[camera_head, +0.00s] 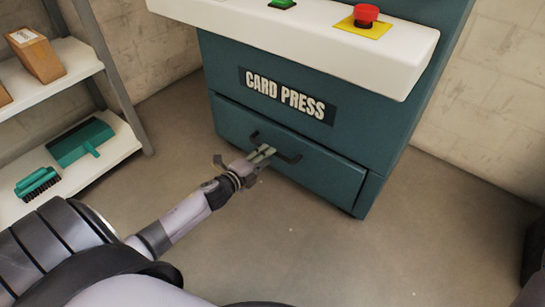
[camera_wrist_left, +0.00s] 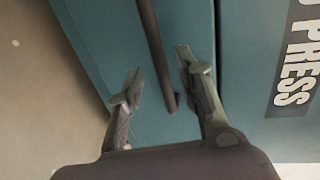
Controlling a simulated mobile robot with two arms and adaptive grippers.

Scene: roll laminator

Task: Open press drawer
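The teal card press (camera_head: 300,60) stands against the wall with its lower drawer (camera_head: 325,180) shut, the front flush with the body. A dark bar handle (camera_head: 289,158) crosses the drawer front. My left gripper (camera_head: 263,153) is at the handle, its fingers reaching toward the drawer front. In the left wrist view the handle (camera_wrist_left: 152,35) runs between the two spread fingers of the left gripper (camera_wrist_left: 159,63), with a visible gap on the left finger's side. Whether the right finger touches the bar cannot be told. My right gripper is not in view.
A white control ledge with a red emergency button (camera_head: 366,14) and a green button (camera_head: 283,3) juts out above the drawer. A shelf (camera_head: 120,145) with boxes, a brush and a dustpan stands at left. The floor (camera_head: 330,245) before the press is clear.

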